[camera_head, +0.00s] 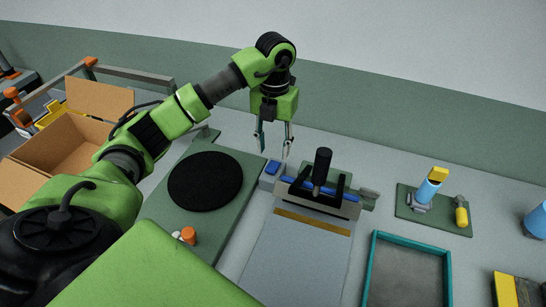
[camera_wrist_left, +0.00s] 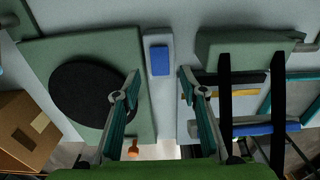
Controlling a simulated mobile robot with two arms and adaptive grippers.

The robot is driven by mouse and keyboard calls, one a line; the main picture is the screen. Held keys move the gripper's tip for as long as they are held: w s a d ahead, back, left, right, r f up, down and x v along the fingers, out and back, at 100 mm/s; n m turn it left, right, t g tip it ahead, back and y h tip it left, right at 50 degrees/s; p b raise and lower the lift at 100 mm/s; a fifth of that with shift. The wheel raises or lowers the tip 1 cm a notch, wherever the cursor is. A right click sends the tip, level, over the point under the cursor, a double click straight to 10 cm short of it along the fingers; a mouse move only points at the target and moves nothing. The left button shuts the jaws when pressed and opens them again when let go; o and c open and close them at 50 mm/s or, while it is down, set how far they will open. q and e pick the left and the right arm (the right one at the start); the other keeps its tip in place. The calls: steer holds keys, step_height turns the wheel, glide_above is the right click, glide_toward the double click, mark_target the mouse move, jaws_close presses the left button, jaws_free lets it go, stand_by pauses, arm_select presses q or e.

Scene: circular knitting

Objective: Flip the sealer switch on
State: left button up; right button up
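The sealer (camera_head: 314,203) stands on the table at the centre of the head view, with a black upright handle (camera_head: 321,168), a blue bar and a brass-coloured strip. At its left end a small grey box carries a blue switch (camera_head: 273,166). The switch also shows in the left wrist view (camera_wrist_left: 160,61), between and beyond my fingertips. My left gripper (camera_head: 274,149) points down above and slightly behind the switch, with its two fingers apart and nothing between them. It appears clear of the switch. Whether the switch is on or off cannot be told. My right gripper is not in view.
A green board with a black disc (camera_head: 205,181) lies left of the sealer; orange and white pieces (camera_head: 188,236) are near it. A teal-rimmed tray (camera_head: 410,243) is front right. A green mat (camera_head: 404,205) holds small tools. An open cardboard box (camera_head: 62,146) stands at left.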

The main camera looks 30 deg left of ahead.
mark_target(273, 165)
arm_select(q)
step_height(273, 165, up, 7)
steer(key=shift+f, duration=0.2)
steer(key=shift+w, duration=0.1)
stand_by(0.5)
